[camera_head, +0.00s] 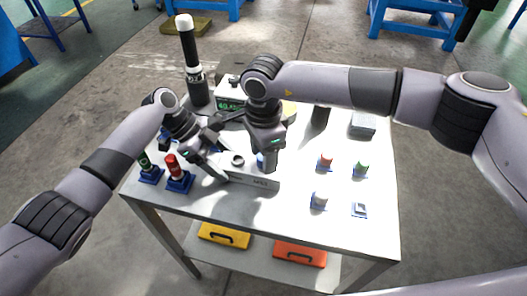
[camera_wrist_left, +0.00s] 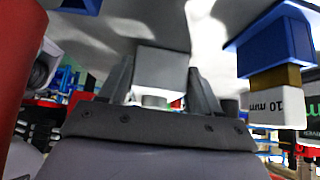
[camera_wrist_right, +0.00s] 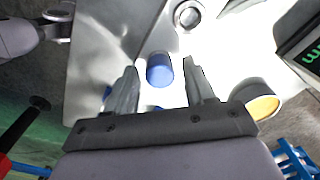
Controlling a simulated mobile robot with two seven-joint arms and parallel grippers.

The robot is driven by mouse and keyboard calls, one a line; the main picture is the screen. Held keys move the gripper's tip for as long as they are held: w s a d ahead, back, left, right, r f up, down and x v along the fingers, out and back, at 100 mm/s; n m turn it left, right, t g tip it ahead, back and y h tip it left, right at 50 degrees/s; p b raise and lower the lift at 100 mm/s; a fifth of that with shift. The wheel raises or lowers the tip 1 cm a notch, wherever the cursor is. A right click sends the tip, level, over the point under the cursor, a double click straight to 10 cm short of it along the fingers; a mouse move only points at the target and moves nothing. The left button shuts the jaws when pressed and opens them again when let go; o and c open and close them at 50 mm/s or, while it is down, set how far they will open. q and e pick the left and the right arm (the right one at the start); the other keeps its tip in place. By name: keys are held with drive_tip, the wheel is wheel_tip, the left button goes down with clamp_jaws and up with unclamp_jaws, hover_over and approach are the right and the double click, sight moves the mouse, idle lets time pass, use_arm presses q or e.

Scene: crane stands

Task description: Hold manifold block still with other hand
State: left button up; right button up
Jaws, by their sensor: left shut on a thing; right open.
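The grey manifold block (camera_head: 252,179) lies near the front of the table, with a round port on top. My left gripper (camera_head: 218,172) is shut on the block's left end; in the left wrist view a grey block end (camera_wrist_left: 160,68) sits between the fingers. My right gripper (camera_head: 267,158) is open, pointing down over the block's right part. In the right wrist view a blue cylinder (camera_wrist_right: 160,70) appears between the open fingers, with gaps on both sides. The block's port (camera_wrist_right: 187,15) shows beyond it. The right gripper partly hides the cylinder in the head view.
A red-topped piece (camera_head: 172,166) and a green one (camera_head: 145,163) stand in blue holders at left. Several small capped pieces (camera_head: 325,162) stand at right. A meter with a green display (camera_head: 230,104) and a tall black-and-white cylinder (camera_head: 190,60) stand behind.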

drive_tip(key=n, duration=0.4)
drive_tip(key=shift+n, duration=0.3)
drive_tip(key=n, duration=1.1)
drive_tip(key=shift+c, duration=0.3)
clamp_jaws()
drive_tip(key=m, duration=0.4)
drive_tip(key=shift+m, duration=0.4)
